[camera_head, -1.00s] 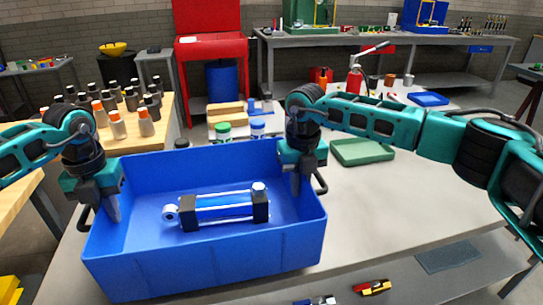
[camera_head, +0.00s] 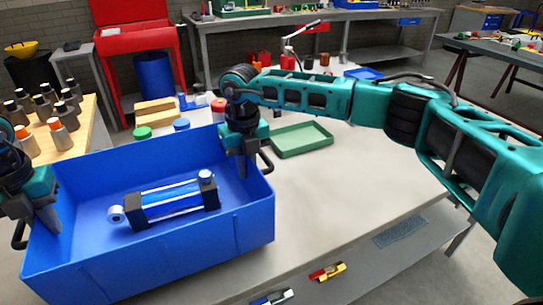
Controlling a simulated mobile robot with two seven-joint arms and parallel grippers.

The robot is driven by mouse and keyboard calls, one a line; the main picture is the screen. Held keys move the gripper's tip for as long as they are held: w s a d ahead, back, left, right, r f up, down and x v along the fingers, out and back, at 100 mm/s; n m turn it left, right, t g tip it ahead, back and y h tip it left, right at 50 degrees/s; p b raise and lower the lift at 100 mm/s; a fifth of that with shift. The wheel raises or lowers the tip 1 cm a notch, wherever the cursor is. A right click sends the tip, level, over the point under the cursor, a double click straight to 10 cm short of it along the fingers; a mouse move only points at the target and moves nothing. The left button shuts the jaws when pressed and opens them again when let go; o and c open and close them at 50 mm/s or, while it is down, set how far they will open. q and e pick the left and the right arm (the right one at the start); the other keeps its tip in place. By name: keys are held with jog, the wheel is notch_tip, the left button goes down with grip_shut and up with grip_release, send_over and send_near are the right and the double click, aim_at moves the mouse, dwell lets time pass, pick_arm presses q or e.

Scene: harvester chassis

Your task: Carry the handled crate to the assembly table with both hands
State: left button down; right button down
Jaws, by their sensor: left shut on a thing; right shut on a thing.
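The blue handled crate (camera_head: 165,258) is at the lower left of the head view, at the near side of a pale-topped table (camera_head: 345,185). A blue cylinder with black end blocks (camera_head: 170,203) lies inside it. My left gripper (camera_head: 45,215) is shut at the crate's left end, by the black left handle (camera_head: 19,236). My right gripper (camera_head: 243,165) is shut at the right end, by the black right handle (camera_head: 266,160). The fingers hide part of each grip. I cannot tell whether the crate's base touches the table.
A green tray (camera_head: 301,139) lies on the table right of the crate. Bottles with green (camera_head: 142,133) and blue caps stand behind the crate. A wooden table with several bottles (camera_head: 60,140) is at left. The table's right part is clear. Small tools (camera_head: 327,272) lie in front.

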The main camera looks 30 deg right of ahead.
aim_at(72, 251)
pick_arm(q)
jog(key=shift+w+d+r, duration=0.2)
jog(key=shift+w+d, duration=0.05)
pick_arm(e)
jog(key=shift+w+d+r, duration=0.15)
jog(key=shift+w+r, duration=0.1)
jog(key=shift+w, duration=0.05)
pick_arm(q)
jog(key=shift+f, duration=0.2)
pick_arm(e)
jog(key=shift+f, duration=0.2)
